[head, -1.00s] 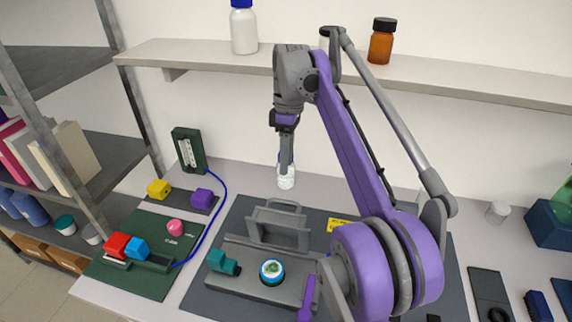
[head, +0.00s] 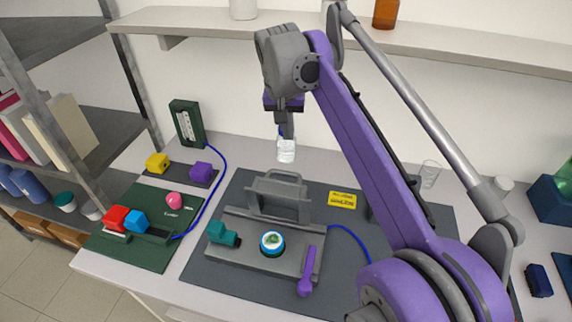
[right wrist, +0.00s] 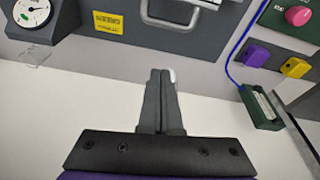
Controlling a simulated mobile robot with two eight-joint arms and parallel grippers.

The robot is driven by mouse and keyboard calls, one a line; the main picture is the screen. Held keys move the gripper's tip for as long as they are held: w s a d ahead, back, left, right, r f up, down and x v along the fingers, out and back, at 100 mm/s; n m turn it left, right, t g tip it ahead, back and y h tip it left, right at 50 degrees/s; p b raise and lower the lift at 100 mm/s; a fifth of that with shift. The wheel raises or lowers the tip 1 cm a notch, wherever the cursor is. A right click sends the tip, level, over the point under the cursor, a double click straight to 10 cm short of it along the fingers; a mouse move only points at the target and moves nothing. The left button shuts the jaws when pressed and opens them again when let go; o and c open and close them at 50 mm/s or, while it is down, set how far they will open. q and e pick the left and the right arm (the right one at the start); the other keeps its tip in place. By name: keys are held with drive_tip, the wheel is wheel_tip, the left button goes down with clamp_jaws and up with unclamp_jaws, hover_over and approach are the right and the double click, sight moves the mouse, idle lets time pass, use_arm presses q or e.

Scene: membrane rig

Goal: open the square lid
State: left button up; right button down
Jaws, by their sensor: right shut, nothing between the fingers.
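The square grey lid (head: 278,203) stands raised at the back of the grey rig base (head: 245,257), with a loop handle on its top edge. A part of it with the handle (right wrist: 172,22) shows at the top of the right wrist view. A round blue-and-white part (head: 271,243) lies uncovered on the base in front of the lid. My right gripper (head: 286,137) is beyond and above the lid, apart from it. Its fingers (right wrist: 160,75) are shut and empty. My left gripper is out of view.
A teal knob (head: 222,234) and a purple lever (head: 306,272) flank the round part. A yellow label (head: 342,199) lies to the right. A green panel (head: 130,235) with coloured blocks is on the left. A shelf (head: 215,28) runs above the bench.

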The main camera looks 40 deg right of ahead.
sight(283, 194)
wheel_tip(283, 194, down, 10)
drive_tip(key=w+d+m, duration=0.2)
drive_tip(key=s+a, duration=0.2)
drive_tip(key=a, duration=0.1)
drive_tip(key=shift+s+r, duration=0.3)
drive_tip(key=shift+r, duration=0.05)
drive_tip(key=shift+n, duration=0.3)
drive_tip(key=shift+s+a+r+t+h, duration=0.2)
drive_tip(key=shift+s+a+t+h, duration=0.15)
drive_tip(key=shift+t+h, duration=0.05)
drive_tip(key=shift+s+a+r, duration=0.2)
drive_tip(key=shift+s+a, duration=0.2)
drive_tip(key=shift+a, duration=0.15)
